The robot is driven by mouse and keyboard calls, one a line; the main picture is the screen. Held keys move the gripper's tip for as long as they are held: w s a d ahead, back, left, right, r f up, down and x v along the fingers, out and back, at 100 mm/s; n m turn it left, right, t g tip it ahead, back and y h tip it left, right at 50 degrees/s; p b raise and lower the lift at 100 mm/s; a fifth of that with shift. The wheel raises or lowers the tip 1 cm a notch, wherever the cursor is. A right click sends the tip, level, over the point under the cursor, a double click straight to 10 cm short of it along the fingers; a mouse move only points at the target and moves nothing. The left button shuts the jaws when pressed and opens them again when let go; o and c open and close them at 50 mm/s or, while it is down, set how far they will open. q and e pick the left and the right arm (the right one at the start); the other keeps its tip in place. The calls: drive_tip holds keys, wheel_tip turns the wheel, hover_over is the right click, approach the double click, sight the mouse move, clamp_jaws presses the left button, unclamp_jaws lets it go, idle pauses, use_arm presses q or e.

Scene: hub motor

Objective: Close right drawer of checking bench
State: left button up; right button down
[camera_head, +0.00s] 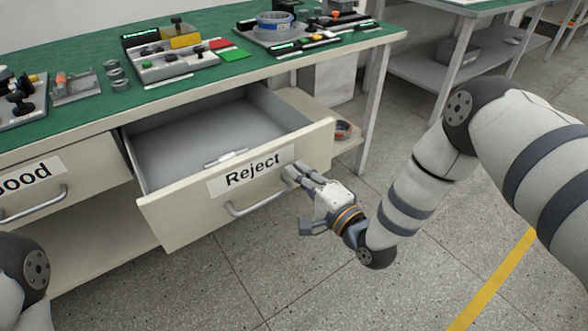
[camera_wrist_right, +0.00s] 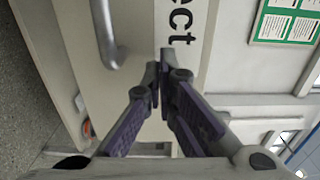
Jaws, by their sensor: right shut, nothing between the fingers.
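The right drawer (camera_head: 155,208), labelled "Reject", is pulled out from the checking bench (camera_head: 75,122) and stands open. A light elongated object (camera_head: 226,158) lies inside it. Its bar handle (camera_head: 262,203) is on the front panel below the label. My right gripper (camera_head: 292,172) is shut and empty, with its fingertips at the drawer front just right of the label. In the right wrist view the shut fingertips (camera_wrist_right: 160,68) are close to the front panel, beside the handle (camera_wrist_right: 108,40); whether they touch cannot be told. My left gripper is out of view; part of my left arm shows at lower left.
The left drawer (camera_head: 75,165), labelled "Good", looks shut. Fixtures and parts stand on the green bench top (camera_head: 215,88). A bench leg (camera_head: 373,105) and a lower shelf holding a roll (camera_head: 342,130) are right of the drawer. The floor in front is clear.

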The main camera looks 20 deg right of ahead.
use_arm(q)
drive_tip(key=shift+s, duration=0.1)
use_arm(e)
drive_tip(key=shift+x, duration=0.8)
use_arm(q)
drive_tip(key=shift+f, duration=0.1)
